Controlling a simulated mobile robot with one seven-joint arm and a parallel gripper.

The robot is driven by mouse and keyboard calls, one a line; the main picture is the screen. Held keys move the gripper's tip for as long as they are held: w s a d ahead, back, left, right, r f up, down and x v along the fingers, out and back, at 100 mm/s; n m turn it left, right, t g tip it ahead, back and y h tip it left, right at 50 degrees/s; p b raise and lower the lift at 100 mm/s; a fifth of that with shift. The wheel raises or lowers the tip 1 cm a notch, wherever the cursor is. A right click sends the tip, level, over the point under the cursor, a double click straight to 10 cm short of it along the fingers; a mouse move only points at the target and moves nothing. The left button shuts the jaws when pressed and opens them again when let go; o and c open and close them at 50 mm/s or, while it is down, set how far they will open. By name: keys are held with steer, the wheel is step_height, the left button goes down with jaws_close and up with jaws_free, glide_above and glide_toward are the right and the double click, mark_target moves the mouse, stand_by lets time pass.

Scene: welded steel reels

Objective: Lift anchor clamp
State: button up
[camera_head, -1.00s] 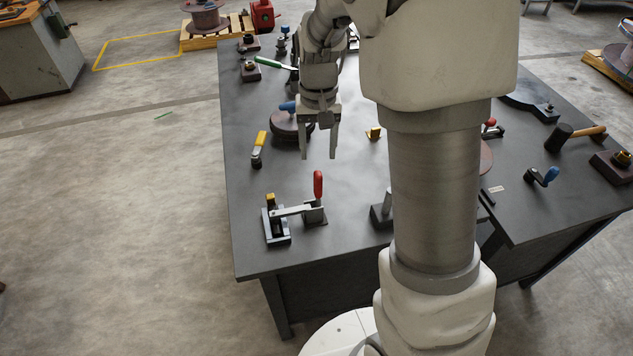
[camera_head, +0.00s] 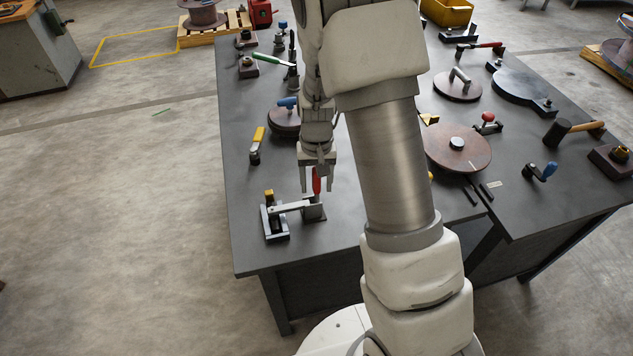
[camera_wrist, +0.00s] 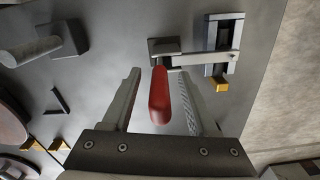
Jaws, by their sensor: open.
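The clamp stands near the table's front left, with an upright red handle (camera_head: 317,181), a pale flat bar (camera_head: 291,207) and a dark bracket (camera_head: 276,228) with a yellow tip at the bar's left end. I take this to be the anchor clamp. My gripper (camera_head: 316,188) is open and points down at the red handle. In the wrist view the red handle (camera_wrist: 159,98) lies between the two spread fingers of my gripper (camera_wrist: 160,75), with gaps on both sides. The pale bar (camera_wrist: 205,61) runs right to the bracket (camera_wrist: 217,68).
A yellow-handled tool (camera_head: 257,145) and a blue-knobbed disc (camera_head: 283,120) lie farther back on the dark table (camera_head: 244,205). My arm hides the table's middle.

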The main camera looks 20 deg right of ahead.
jaws_close()
stand_by(1.3)
